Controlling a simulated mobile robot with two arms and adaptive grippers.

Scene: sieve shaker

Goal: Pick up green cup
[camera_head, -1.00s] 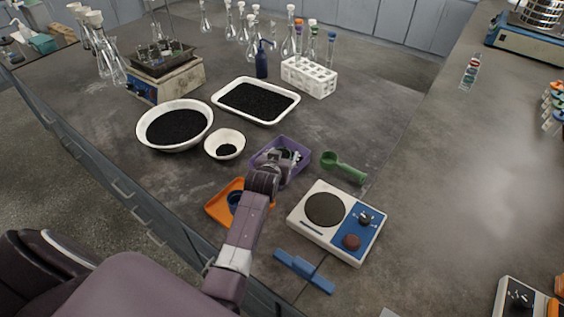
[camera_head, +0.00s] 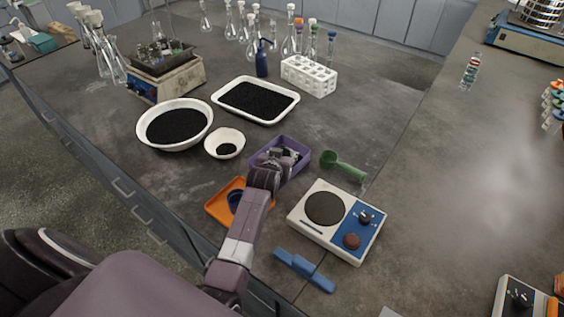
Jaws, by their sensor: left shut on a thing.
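A green scoop-like cup (camera_head: 343,165) with a handle lies on the bench, right of the purple tray (camera_head: 303,152). It is the only clearly green cup I see, and nothing touches it. My left gripper (camera_head: 278,157) reaches down into the purple tray, left of the green cup and apart from it. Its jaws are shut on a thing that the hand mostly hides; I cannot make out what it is. My right gripper is not in view.
An orange tray (camera_head: 218,207) with a dark blue round item is beside my left forearm. A white-and-blue hotplate (camera_head: 336,222) stands right of my arm. A small white bowl (camera_head: 225,143) and a black-filled white tray (camera_head: 255,100) lie behind. The bench right of the green cup is clear.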

